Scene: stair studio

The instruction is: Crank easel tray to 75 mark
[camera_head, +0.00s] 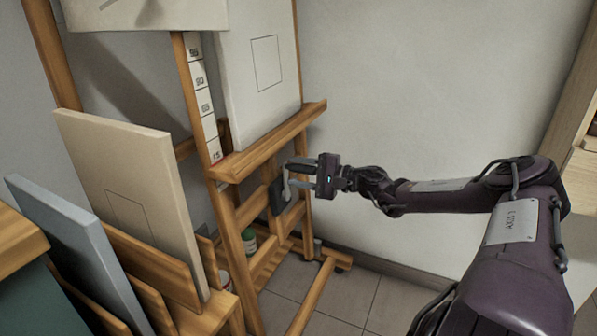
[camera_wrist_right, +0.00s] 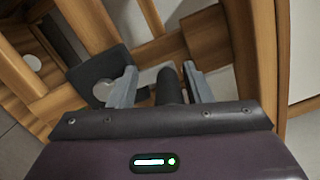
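The wooden easel tray (camera_head: 268,143) carries a pale canvas (camera_head: 262,70) with a drawn rectangle. A white scale strip (camera_head: 204,98) with small numbers runs up the easel post. Its lowest visible mark is red, just above the tray's left end; the number is too small to read surely. A dark crank housing (camera_head: 277,194) sits below the tray, with a pale crank arm (camera_wrist_right: 142,78) and a black handle (camera_wrist_right: 168,84). My right gripper (camera_head: 303,178) is at the crank. In the wrist view its fingers (camera_wrist_right: 160,86) stand apart on both sides of the handle. My left gripper is not in view.
A cream canvas (camera_head: 135,190) and a blue-grey panel (camera_head: 80,250) stand in a wooden rack at the left. Jars (camera_head: 249,240) sit low behind the easel. Easel legs (camera_head: 312,296) spread over the tiled floor. Bare wall lies to the right.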

